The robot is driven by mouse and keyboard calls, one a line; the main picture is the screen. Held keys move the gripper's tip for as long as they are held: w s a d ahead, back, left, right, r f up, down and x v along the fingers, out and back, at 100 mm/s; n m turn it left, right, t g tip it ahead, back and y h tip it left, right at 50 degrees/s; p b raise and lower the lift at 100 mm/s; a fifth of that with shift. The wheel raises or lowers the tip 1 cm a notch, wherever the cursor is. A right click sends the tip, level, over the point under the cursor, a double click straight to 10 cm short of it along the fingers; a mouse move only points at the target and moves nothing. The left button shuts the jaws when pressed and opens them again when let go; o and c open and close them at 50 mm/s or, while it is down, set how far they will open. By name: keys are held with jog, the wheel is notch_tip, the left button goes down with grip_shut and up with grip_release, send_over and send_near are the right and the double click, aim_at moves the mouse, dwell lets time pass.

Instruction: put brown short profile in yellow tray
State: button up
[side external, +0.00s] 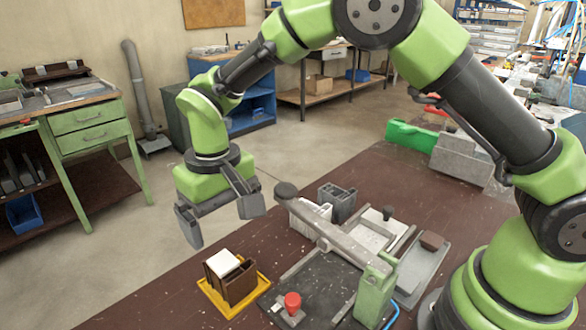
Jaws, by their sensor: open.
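The yellow tray (262,284) lies on the brown bench near its front left edge. A dark brown profile (241,287) stands in the tray, with open channels facing up. A white piece (222,263) sits against it, at its upper left. My gripper (220,222) is above and slightly behind the tray, its two grey fingers spread wide with nothing between them. The fingers are clear of the brown profile. Another small brown block (432,241) lies at the right, on a grey tray (419,271); I cannot tell whether it is also a profile.
A clamp fixture with a long grey bar (330,232) stands right of the yellow tray. A red knob (292,302) and a green block (374,292) are near it. A dark grey holder (337,202) and white blocks (309,216) stand behind. Bare bench lies left of the tray.

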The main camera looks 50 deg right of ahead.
jog(key=s+d+r+m+t+y, duration=0.1)
jog(key=d+r, duration=0.1)
jog(key=r, duration=0.3)
jog(key=s+d+r, duration=0.1)
jog(key=d+r, duration=0.2)
jog(key=r, duration=0.1)
jog(key=s+d+r+m+t, duration=0.1)
jog(key=s+d+r+t, duration=0.1)
jog(key=s, duration=0.4)
jog(key=s+d+r+m+t, duration=0.1)
jog(key=s+d+r+t, duration=0.1)
jog(key=s, duration=0.4)
jog(key=s+d+r+m+t+y, duration=0.1)
jog(key=s+d+r+t, duration=0.1)
jog(key=s+d+r, duration=0.2)
jog(key=shift+s+d, duration=0.3)
jog(key=shift+s, duration=0.9)
